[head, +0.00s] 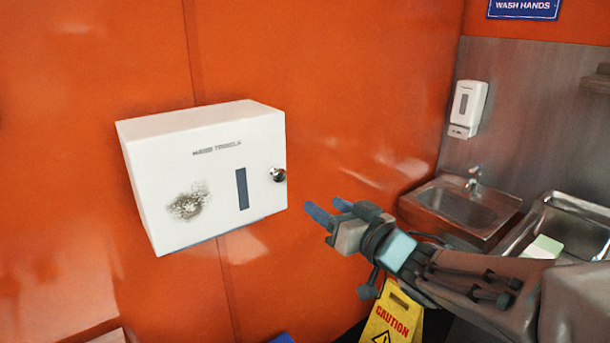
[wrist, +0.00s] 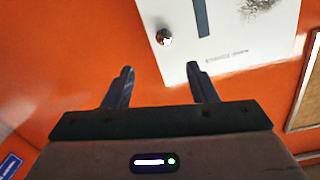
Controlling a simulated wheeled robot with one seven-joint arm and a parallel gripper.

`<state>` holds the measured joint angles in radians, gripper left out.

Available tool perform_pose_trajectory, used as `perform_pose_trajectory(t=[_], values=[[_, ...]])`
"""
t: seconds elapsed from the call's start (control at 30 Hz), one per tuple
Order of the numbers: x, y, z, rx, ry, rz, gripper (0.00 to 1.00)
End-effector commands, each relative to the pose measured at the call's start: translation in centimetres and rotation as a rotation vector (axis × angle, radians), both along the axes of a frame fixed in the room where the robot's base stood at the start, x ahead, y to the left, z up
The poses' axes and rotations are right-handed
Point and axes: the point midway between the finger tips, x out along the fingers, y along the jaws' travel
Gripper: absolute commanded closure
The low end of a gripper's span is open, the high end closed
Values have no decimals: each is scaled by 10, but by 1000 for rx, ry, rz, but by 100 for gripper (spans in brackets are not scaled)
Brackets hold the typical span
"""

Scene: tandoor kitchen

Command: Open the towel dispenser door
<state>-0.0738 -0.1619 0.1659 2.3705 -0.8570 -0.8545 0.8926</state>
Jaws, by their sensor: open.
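The white towel dispenser (head: 222,180) hangs on the orange wall, left of centre in the head view. Its front door looks shut, with a dark window slot (head: 242,188), a grey smudge and a round metal knob (head: 278,175) near the right edge. My gripper (head: 330,211) is open and empty, to the right of and slightly below the knob, apart from it. In the wrist view the dispenser (wrist: 243,35) appears upside down at the top, with the knob (wrist: 163,37) ahead of the gap between my open fingers (wrist: 160,83).
A small sink (head: 455,205) with a tap and a soap dispenser (head: 467,109) are at right. A yellow caution sign (head: 392,315) stands below my arm. A blue wash-hands sign (head: 524,8) is at top right. The wall around the dispenser is bare.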

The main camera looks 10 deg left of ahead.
Motion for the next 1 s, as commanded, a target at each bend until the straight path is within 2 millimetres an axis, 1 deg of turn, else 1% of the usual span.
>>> perform_pose_trajectory(t=[0.17,0.27,0.7,0.9,1.0], values=[[4,12,3,12,-3,26,48],[13,22,3,14,-2,25,48],[64,82,3,12,-1,22,48],[80,100,3,12,-3,21,48],[85,105,3,11,-3,20,48]])
